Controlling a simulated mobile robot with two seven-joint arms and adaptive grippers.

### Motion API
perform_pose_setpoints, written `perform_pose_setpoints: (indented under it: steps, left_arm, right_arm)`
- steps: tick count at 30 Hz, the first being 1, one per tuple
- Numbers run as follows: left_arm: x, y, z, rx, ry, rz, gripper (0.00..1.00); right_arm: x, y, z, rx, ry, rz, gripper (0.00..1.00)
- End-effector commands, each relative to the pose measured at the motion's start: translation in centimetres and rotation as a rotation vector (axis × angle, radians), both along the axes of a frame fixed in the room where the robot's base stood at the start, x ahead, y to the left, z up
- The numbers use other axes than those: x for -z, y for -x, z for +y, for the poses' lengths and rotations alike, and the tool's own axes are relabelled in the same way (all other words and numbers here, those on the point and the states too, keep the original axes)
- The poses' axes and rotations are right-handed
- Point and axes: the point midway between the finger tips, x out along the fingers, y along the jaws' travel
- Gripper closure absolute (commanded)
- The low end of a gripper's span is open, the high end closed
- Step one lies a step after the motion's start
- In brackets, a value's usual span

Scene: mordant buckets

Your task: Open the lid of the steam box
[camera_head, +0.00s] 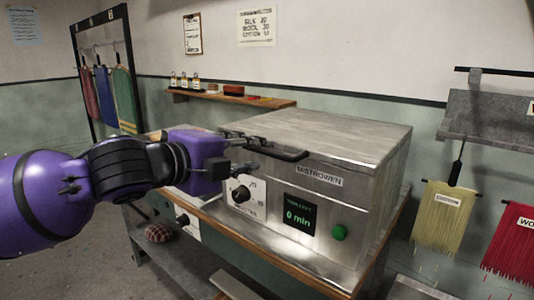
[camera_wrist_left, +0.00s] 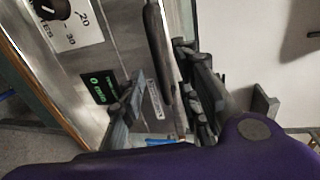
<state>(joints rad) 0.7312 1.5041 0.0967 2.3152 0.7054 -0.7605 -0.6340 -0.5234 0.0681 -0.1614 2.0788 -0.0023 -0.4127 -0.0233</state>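The steam box (camera_head: 330,165) is a brushed-metal box labelled MISTROWEN, and its lid looks shut. A dark bar handle (camera_head: 288,154) runs along the upper front edge; it also shows in the wrist view (camera_wrist_left: 159,45). My left gripper (camera_head: 243,155) is at the left end of this handle, with one finger above and one lower down. In the left wrist view its fingers (camera_wrist_left: 165,98) are spread apart, with the handle's end appearing between them. I cannot tell whether they touch it. My right gripper is not in view.
The box front has a dial (camera_head: 241,194), a display reading 0 min (camera_head: 298,215) and a green button (camera_head: 340,232). The box stands on a wooden-edged bench (camera_head: 270,255). A wall shelf with small bottles (camera_head: 230,97) is behind. Yellow yarn (camera_head: 442,212) hangs at right.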

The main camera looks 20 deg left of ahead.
Motion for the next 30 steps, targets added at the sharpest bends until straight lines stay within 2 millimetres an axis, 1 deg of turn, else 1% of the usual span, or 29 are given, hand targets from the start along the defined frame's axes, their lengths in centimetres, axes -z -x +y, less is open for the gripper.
perform_pose_setpoints:
  steps: [6,13,18,26,30]
  left_arm:
    - [0.4,-2.4,-0.8,-0.001,0.005,-0.002,0.69]
    - [0.9,-4.5,-1.6,-0.001,0.006,-0.001,0.69]
    - [1.1,-5.2,-1.9,0.000,0.002,0.000,0.69]
    - [1.2,-5.2,-1.9,0.000,0.001,0.000,0.69]
    - [1.2,-5.2,-1.9,0.000,0.001,0.000,0.87]
  right_arm:
    - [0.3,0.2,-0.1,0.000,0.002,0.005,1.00]
    - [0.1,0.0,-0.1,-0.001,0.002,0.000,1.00]
    - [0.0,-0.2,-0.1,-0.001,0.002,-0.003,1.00]
    - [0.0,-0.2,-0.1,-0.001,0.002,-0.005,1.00]
    - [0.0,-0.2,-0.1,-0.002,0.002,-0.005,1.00]
